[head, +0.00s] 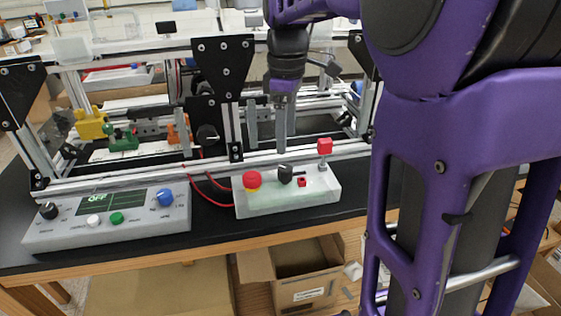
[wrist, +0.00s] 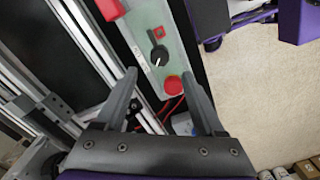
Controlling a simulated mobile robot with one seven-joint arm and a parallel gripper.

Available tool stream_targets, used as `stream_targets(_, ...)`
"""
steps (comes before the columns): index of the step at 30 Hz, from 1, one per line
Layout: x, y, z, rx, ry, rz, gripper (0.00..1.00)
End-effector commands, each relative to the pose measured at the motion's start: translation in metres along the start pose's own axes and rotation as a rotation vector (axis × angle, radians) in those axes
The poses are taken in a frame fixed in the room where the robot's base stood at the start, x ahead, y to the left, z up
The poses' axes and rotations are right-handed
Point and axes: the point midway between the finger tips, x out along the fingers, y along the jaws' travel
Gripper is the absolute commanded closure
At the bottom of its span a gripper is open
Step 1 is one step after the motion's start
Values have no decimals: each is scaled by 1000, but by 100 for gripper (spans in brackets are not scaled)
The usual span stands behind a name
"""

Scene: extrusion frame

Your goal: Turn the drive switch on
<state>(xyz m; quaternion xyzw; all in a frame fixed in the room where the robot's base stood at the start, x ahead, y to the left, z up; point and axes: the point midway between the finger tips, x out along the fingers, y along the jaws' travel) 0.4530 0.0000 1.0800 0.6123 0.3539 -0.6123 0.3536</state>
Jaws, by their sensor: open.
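A pale control box (head: 290,205) stands on the dark bench in front of the metal frame. It carries a black rotary knob (head: 286,174) with a white pointer line, seen in the wrist view (wrist: 159,56). A red mushroom button (head: 252,180) is left of the knob, and a small red switch (head: 301,182) is right of it. My gripper (wrist: 160,76) is open and empty, pointing down above the box. In the wrist view the mushroom button (wrist: 174,87) shows between the fingers and the knob just beyond the tips. No contact is visible. The labels are unreadable.
A second panel (head: 110,234) at left has a display (head: 110,202) reading OFF and several knobs and buttons. The aluminium extrusion frame (head: 130,177) runs close behind. Red cables (head: 206,192) lie between the panels.

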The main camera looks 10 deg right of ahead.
Motion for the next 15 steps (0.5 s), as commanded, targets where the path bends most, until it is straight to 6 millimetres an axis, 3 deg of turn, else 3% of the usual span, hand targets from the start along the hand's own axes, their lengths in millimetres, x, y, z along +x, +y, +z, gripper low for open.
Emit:
stream_targets(1, 15, -1, 0, 0, -2, -4, 29)
stream_targets(6, 49, 0, 0, 0, -1, -3, 29)
stream_targets(15, 80, 0, 0, 0, 0, -1, 29)
